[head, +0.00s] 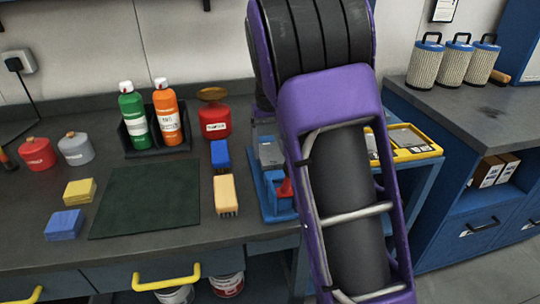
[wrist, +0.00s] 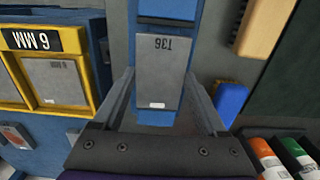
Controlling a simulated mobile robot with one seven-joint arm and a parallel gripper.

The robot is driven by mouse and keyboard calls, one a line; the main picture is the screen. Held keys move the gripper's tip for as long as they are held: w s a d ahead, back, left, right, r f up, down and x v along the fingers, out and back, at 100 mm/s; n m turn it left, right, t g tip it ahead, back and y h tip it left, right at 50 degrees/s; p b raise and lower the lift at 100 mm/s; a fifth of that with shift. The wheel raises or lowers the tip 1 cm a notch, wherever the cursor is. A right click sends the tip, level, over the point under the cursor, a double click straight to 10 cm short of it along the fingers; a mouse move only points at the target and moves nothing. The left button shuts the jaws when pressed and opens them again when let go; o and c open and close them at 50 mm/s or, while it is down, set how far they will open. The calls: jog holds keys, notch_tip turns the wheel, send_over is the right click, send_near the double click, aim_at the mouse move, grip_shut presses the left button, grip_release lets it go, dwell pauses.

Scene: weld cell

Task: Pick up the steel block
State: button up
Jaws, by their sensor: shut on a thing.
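The steel block (wrist: 157,75) is a grey rectangular block marked T36 with a small white label. In the wrist view it lies between the two fingers of my gripper (wrist: 160,80), which is shut on it. Blue surfaces of the fixture (wrist: 168,8) show beyond and below the block. In the head view the block (head: 270,154) shows just left of my purple arm, at the blue fixture (head: 270,205) on the bench. My arm hides much of that area. I cannot tell whether the block is clear of the fixture.
A yellow tray (wrist: 60,106) marked 6 MM holds grey plates beside the fixture. A blue-backed brush (wrist: 231,102) and a tan brush (head: 225,194) lie on the other side. Green and orange bottles (head: 168,118) stand in a black holder. The dark mat (head: 147,198) is bare.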

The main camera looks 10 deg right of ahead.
grip_shut()
jog(key=shift+r, duration=0.1)
